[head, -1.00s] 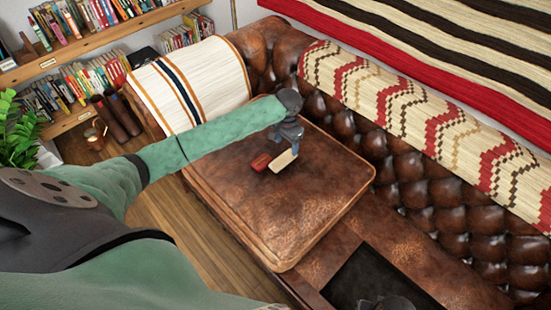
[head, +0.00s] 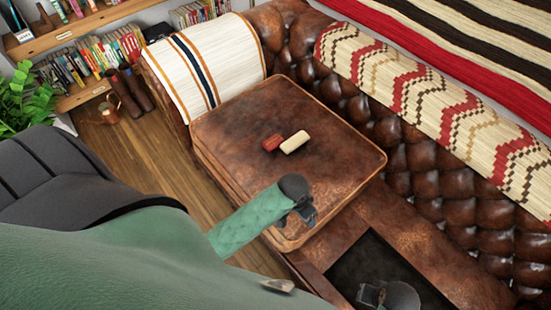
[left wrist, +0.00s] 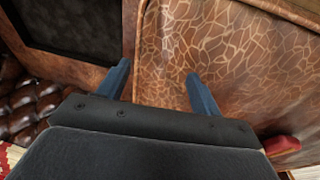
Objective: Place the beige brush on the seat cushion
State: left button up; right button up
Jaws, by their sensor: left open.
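The beige brush (head: 294,142) lies on the brown leather seat cushion (head: 235,120), beside a red object (head: 272,143). My left gripper (head: 308,214) is in front of the brush, near the cushion's front right edge, apart from the brush and empty. In the left wrist view its two blue fingers are spread (left wrist: 157,72), with the cushion (left wrist: 225,50) beyond them. The red object also shows there at the right edge (left wrist: 283,145). My right gripper (head: 371,296) is at the bottom of the head view, over the dark recess; its opening is unclear.
A dark recessed panel (head: 365,262) lies right of the cushion. The tufted sofa back (head: 395,140) with a patterned throw (head: 420,90) stands behind. A striped cloth (head: 205,65) covers the sofa arm. Bookshelves (head: 85,60) and a plant (head: 28,95) are at left.

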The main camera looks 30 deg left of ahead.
pick_arm(q)
jog(key=s+a+n+y, duration=0.1)
jog(key=s+a+n, duration=0.1)
jog(key=s, duration=1.1)
jog(key=shift+a, duration=0.35)
jog(key=shift+s, duration=0.1)
dwell(0.3)
